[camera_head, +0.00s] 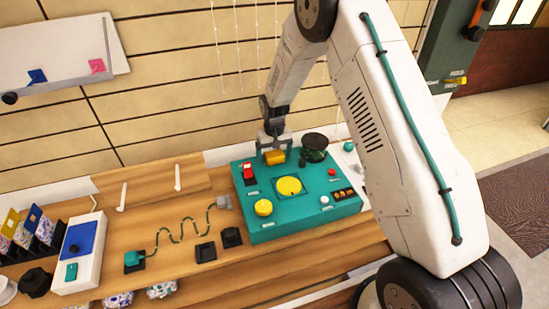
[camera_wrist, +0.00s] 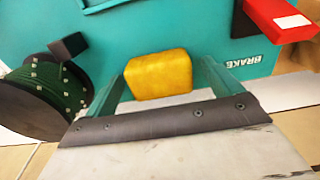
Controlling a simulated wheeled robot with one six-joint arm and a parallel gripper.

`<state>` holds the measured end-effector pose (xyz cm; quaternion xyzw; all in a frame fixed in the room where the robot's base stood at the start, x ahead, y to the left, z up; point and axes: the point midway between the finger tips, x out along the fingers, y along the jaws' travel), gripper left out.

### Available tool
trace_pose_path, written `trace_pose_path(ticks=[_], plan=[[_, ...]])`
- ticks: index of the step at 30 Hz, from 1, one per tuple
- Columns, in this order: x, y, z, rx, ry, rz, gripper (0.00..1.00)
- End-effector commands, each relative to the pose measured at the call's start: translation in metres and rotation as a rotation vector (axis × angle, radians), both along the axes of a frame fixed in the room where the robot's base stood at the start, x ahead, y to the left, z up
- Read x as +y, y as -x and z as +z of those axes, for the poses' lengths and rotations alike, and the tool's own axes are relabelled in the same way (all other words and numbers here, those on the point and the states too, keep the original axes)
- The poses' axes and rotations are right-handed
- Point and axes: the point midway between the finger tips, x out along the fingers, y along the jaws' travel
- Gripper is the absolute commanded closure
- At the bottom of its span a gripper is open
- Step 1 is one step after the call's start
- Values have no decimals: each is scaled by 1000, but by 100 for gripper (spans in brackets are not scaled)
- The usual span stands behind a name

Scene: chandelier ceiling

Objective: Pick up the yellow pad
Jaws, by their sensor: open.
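The yellow pad (camera_head: 275,158) is a small rounded block at the back edge of the teal control panel (camera_head: 322,217). In the wrist view the pad (camera_wrist: 159,76) sits between the two teal fingers of my gripper (camera_wrist: 163,84). The fingers are open, with a gap visible on each side of the pad. In the head view my gripper (camera_head: 274,142) is directly over the pad, pointing down. How far the fingertips reach down beside the pad is hard to tell.
A dark green cable reel (camera_wrist: 45,100) stands close on one side of my gripper, and a red switch (camera_wrist: 280,18) on the other. The panel also bears a yellow disc (camera_head: 289,186) and a yellow knob (camera_head: 263,207). The slatted wall (camera_head: 180,80) is close behind.

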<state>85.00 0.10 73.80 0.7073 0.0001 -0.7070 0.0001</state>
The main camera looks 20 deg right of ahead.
Motion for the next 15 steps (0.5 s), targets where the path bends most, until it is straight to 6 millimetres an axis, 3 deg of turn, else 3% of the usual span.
trace_pose_path(ticks=[2,3,8,15], plan=[[0,0,0,0,0,0,9],[0,0,0,0,0,0,15],[0,0,0,0,0,0,56],[0,0,0,0,0,0,60]])
